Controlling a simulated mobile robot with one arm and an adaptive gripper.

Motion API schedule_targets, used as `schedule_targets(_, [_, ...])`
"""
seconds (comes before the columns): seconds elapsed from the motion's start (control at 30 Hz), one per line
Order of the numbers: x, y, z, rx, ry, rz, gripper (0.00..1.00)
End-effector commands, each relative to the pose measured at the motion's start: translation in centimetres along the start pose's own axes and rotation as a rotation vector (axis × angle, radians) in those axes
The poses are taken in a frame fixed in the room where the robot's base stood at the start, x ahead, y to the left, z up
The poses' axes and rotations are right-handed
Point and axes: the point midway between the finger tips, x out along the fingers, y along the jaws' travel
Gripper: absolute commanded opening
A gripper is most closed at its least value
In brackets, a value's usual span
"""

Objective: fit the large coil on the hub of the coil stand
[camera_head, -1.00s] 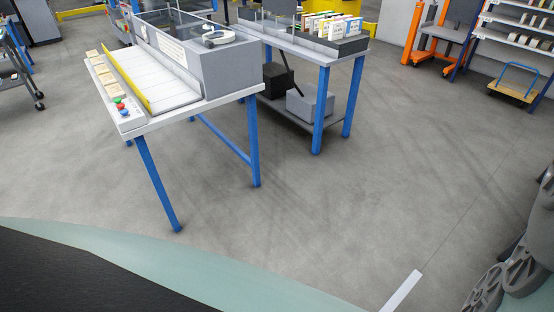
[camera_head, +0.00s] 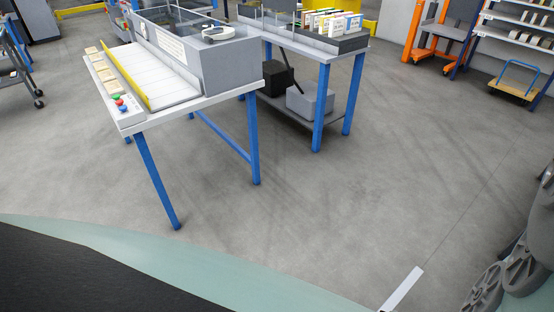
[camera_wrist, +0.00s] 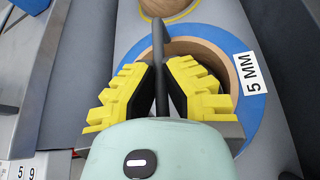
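In the wrist view, my gripper (camera_wrist: 160,82) has yellow stepped fingers with dark pads, drawn close on either side of a narrow dark grey plate (camera_wrist: 159,45) seen edge-on. I cannot tell whether the fingers grip this plate. Beyond the fingers lies a blue coil (camera_wrist: 254,108) with a brown core (camera_wrist: 213,58) and a "5 MM" label. The fingers cover part of it, and I see no clear contact. The hub of the coil stand is not identifiable. My gripper is outside the head view.
In the head view, a blue-legged table (camera_head: 142,124) carries a grey box with a white ring (camera_head: 218,34) on top. A second table (camera_head: 345,55) behind it holds boxes. An orange stand (camera_head: 420,32) and shelving (camera_head: 520,20) stand at back right. Open floor (camera_head: 350,190) lies in front.

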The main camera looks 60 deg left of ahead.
Motion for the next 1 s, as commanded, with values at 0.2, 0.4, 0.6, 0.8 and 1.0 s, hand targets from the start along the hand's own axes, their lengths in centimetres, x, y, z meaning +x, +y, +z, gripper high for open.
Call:
schedule_targets(0.2, [-0.1, 0.1, 0.0, -0.001, 0.0, 0.004, 0.28])
schedule_targets(0.4, [-0.1, 0.1, -0.1, -0.001, 0.003, 0.002, 0.39])
schedule_targets(0.6, [-0.1, -0.1, -0.4, 0.0, 0.01, -0.002, 0.39])
schedule_targets(0.8, [-1.1, 0.0, -0.3, -0.001, 0.007, 0.001, 0.39])
schedule_targets(1.0, [-3.3, 0.1, -0.2, 0.001, 0.005, 0.003, 0.39])
